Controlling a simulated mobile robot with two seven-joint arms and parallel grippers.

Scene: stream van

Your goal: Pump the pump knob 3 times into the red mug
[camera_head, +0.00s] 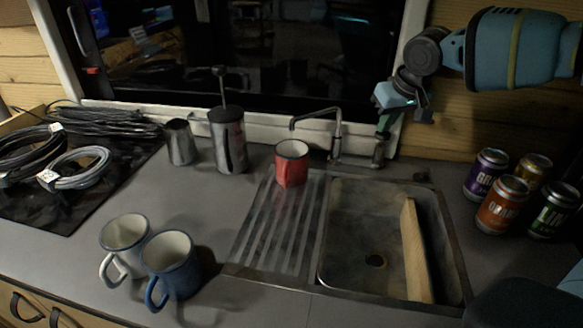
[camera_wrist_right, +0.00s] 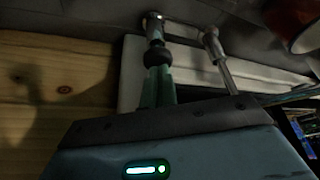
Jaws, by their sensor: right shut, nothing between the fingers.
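The red mug (camera_head: 291,165) stands upright on the ribbed drainer, with the end of the tap spout (camera_head: 296,124) above it. Its side also shows at the top right of the right wrist view (camera_wrist_right: 288,20). The pump (camera_head: 378,155) stands right of the tap, behind the sink. Its dark pump knob (camera_wrist_right: 156,57) shows in the right wrist view. My right gripper (camera_head: 384,127) is shut and empty, fingers pointing down over the pump. In the right wrist view its fingertips (camera_wrist_right: 156,74) meet the knob's top; I cannot tell whether they touch. My left gripper is out of view.
A sink (camera_head: 345,230) holds a wooden board (camera_head: 415,250). Several cans (camera_head: 497,208) stand right of it. A French press (camera_head: 229,142) and metal jug (camera_head: 181,143) stand left of the red mug. White (camera_head: 125,235) and blue (camera_head: 172,262) mugs stand at front left.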

